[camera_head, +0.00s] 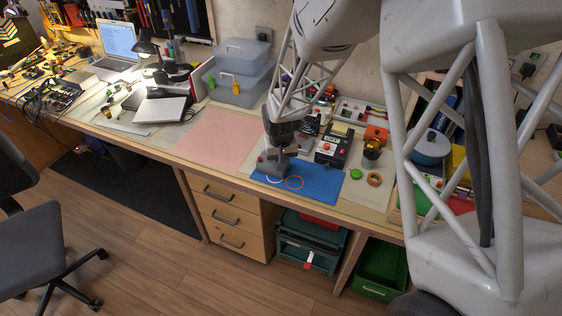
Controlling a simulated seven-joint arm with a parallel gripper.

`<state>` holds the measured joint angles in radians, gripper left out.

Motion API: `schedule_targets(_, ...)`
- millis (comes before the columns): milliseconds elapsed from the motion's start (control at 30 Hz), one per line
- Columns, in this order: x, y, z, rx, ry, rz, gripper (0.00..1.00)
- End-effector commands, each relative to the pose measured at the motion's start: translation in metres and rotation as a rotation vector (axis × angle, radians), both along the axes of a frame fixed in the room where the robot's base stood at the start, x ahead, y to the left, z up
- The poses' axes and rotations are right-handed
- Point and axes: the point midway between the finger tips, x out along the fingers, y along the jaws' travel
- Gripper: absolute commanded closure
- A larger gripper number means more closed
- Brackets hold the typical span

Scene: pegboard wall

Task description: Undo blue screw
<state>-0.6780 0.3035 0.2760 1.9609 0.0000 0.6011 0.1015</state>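My gripper (273,168) points down at the left part of a blue mat (323,189) on the workbench. It is small and dark in this view, and I cannot tell whether its fingers are open or shut or hold anything. I cannot make out a blue screw; it may be hidden by my gripper or lost against the mat.
A black box with red buttons (333,147) stands behind the mat. An orange device (374,138), a green disc (355,173) and a brown ring (374,179) are to the right. A pink mat (216,139) lies clear at left. Stacked plastic boxes (238,82) stand behind it.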

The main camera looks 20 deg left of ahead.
Motion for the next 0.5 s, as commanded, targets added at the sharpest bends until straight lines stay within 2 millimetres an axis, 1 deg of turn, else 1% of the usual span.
schedule_targets(500, -0.0006, -0.0006, -0.0008, -0.001, 0.001, 0.490, 1.00)
